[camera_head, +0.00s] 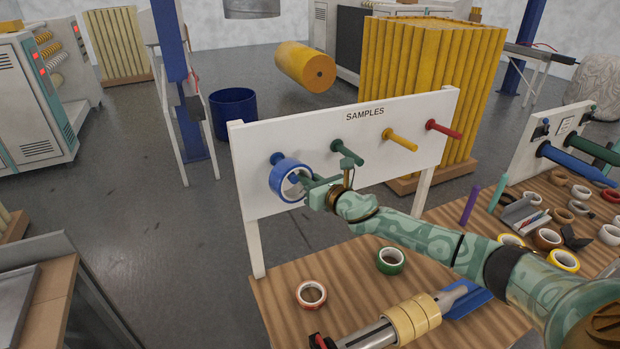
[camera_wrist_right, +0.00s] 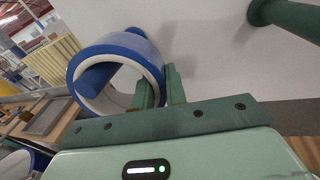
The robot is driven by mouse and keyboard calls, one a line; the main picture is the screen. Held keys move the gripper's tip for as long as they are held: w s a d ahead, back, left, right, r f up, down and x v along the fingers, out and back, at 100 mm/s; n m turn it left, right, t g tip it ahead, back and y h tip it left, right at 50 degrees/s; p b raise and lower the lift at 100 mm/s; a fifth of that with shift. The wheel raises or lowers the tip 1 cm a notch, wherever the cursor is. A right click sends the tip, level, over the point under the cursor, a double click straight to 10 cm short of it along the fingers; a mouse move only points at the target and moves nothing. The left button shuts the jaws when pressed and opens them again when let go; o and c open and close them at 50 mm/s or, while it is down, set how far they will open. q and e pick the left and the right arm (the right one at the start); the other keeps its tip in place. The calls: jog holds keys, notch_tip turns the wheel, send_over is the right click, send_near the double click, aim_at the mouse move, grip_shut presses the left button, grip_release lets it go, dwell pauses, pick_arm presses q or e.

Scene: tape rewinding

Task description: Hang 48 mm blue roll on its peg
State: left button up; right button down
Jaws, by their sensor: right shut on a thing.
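The blue roll (camera_head: 277,179), a blue band with a white core, is up at the left end of the white SAMPLES board. The blue peg (camera_head: 277,157) juts from the board there, partly hidden by the roll. In the right wrist view the roll (camera_wrist_right: 112,50) shows large, and the blue peg (camera_wrist_right: 97,78) shows within its opening, so the roll appears to be around the peg. My right gripper (camera_head: 311,183) is shut on the roll's right wall; its fingers also show in the right wrist view (camera_wrist_right: 160,88). My left gripper is not in view.
The SAMPLES board (camera_head: 400,110) also has a green peg (camera_head: 347,153), a yellow peg (camera_head: 400,140) and a red peg (camera_head: 443,129), all bare. An orange roll (camera_head: 311,294) and a green roll (camera_head: 390,261) lie on the wooden table (camera_head: 285,325) below. Several rolls lie at the right.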

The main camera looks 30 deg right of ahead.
jog(key=c, duration=1.3)
grip_release()
jog(key=shift+f, duration=0.1)
jog(key=shift+c, duration=0.2)
jog(key=s+d+r+b, duration=0.1)
jog(key=s+d, duration=0.1)
jog(key=s, duration=1.4)
jog(key=shift+r+b, duration=0.3)
jog(key=shift+b, duration=0.1)
jog(key=shift+d, duration=0.1)
